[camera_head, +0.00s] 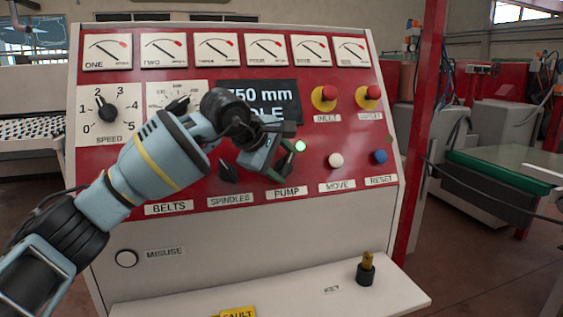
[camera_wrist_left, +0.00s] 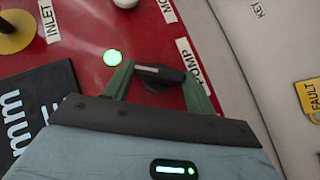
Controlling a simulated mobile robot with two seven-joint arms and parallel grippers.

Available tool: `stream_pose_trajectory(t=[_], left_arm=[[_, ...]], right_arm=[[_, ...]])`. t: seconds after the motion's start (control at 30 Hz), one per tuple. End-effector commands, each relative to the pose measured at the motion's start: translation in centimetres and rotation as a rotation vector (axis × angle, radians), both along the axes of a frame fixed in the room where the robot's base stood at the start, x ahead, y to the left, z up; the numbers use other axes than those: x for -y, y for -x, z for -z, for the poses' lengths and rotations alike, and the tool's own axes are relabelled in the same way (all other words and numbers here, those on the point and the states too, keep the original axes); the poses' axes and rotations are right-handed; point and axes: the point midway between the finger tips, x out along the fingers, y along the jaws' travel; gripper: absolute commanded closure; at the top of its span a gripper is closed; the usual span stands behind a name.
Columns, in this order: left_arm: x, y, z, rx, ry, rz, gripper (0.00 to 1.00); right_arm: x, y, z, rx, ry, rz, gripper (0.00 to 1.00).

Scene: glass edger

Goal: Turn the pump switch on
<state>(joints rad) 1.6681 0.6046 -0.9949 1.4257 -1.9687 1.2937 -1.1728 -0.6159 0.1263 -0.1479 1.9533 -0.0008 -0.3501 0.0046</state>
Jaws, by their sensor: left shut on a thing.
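The pump switch (camera_wrist_left: 160,82) is a black rotary knob with a white pointer line, on the red panel beside the PUMP label (camera_head: 287,192). In the head view it is mostly hidden by my left gripper (camera_head: 281,164). In the left wrist view, the green fingers of my left gripper (camera_wrist_left: 160,84) sit on both ends of the knob, shut on it. A small round lamp (camera_head: 300,146) just above the switch is lit green; it also shows in the left wrist view (camera_wrist_left: 113,57). My right gripper is in neither view.
The spindles switch (camera_head: 229,171) is close at left, partly by my arm. White move (camera_head: 336,160) and blue reset (camera_head: 380,156) buttons lie at right. A key (camera_head: 367,268) stands on the lower ledge.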

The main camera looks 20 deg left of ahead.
Motion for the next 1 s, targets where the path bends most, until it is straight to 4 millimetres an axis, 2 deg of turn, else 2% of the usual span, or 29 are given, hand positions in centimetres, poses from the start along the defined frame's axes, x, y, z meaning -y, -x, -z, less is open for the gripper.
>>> stream_pose_trajectory(t=[0.1,0.13,0.3,0.67,1.0], left_arm=[[0.0,0.0,-0.1,0.004,-0.002,0.000,0.67],[0.0,0.0,-0.1,0.004,-0.002,0.000,0.42],[0.0,0.0,-0.1,0.003,-0.001,0.000,0.23],[-0.2,0.4,-0.5,0.002,-0.001,0.000,0.23],[-1.8,3.9,-3.9,0.006,-0.001,-0.001,0.23]], right_arm=[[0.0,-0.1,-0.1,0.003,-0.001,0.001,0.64],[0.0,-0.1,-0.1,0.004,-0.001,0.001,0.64],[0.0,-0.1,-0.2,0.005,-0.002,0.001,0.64],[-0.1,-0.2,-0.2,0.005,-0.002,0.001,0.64],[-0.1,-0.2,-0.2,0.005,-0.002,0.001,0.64]])
